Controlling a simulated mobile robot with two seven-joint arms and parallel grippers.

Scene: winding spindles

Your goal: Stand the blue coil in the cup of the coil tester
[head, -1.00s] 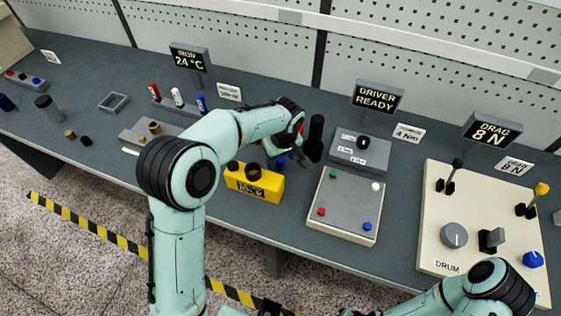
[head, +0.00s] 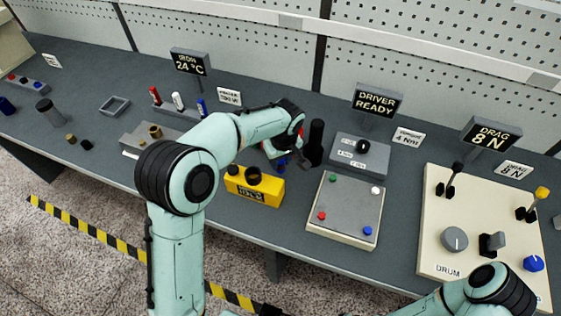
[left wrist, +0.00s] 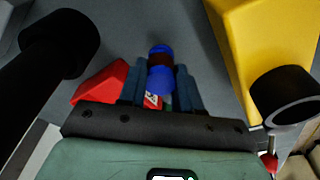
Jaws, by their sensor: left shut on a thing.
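The blue coil (left wrist: 159,53) is held between the fingers of my left gripper (left wrist: 160,92) in the left wrist view; it has blue ends and a dark brown middle. In the head view the coil's blue (head: 282,167) shows just below my left gripper (head: 290,163). The yellow box (head: 246,194), which I take as the coil tester, stands to its left with a dark round cup (head: 253,176) on top. In the left wrist view the cup (left wrist: 284,95) is at the right, apart from the coil. My right gripper is out of view.
A black upright cylinder (head: 316,143) stands close to the right of my left gripper. A red block (left wrist: 100,84) lies near the fingers. A button panel (head: 347,207) and the driver box (head: 358,155) are farther right. Bare bench lies in front of the spindle rack.

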